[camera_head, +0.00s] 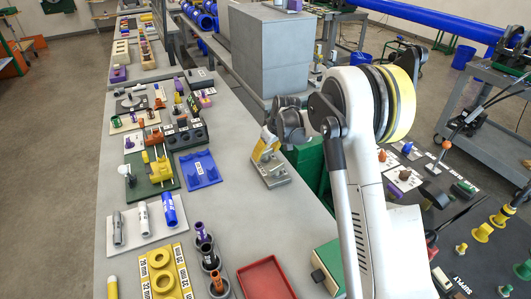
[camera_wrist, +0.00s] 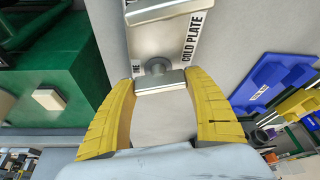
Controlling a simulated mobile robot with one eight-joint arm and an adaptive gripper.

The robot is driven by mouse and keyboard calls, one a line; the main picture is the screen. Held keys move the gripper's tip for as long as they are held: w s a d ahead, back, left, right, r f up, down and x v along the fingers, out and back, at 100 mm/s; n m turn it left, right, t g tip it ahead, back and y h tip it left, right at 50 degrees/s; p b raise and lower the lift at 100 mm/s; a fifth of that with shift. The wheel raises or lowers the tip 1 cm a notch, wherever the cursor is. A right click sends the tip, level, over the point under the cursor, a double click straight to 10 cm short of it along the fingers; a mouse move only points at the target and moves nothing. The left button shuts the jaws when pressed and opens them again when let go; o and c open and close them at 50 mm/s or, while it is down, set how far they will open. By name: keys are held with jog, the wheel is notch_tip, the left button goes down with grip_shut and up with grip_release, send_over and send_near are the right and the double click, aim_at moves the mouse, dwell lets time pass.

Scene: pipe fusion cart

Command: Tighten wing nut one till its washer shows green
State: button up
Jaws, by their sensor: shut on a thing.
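My gripper (camera_head: 264,150) is over a small grey metal fixture (camera_head: 273,177) near the right edge of the bench. In the wrist view my gripper (camera_wrist: 163,112) has its yellow fingers shut on a flat grey metal piece, which looks like wing nut one (camera_wrist: 160,80). A round grey stem (camera_wrist: 158,66) shows just beyond it. The fixture's plate (camera_wrist: 173,52) reads "COLD PLATE", with a partly hidden label ending in "NE" beside the stem. A second grey bar (camera_wrist: 160,10) shows at the top edge. No green washer shows; the area under the nut is hidden.
A blue plate (camera_head: 200,168) lies left of the fixture, with a green tray (camera_head: 138,191) of yellow parts beyond. A red tray (camera_head: 266,280) lies at the front. A tall grey box (camera_head: 270,50) stands behind. The bench between fixture and red tray is clear.

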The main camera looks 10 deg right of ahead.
jog(key=m+h, duration=0.1)
jog(key=m, duration=0.2)
jog(key=shift+m+h, duration=0.3)
jog(key=shift+m, duration=0.1)
jog(key=o, duration=1.2)
jog(key=shift+r, duration=0.1)
jog(key=v, duration=1.2)
jog(key=shift+s, duration=0.15)
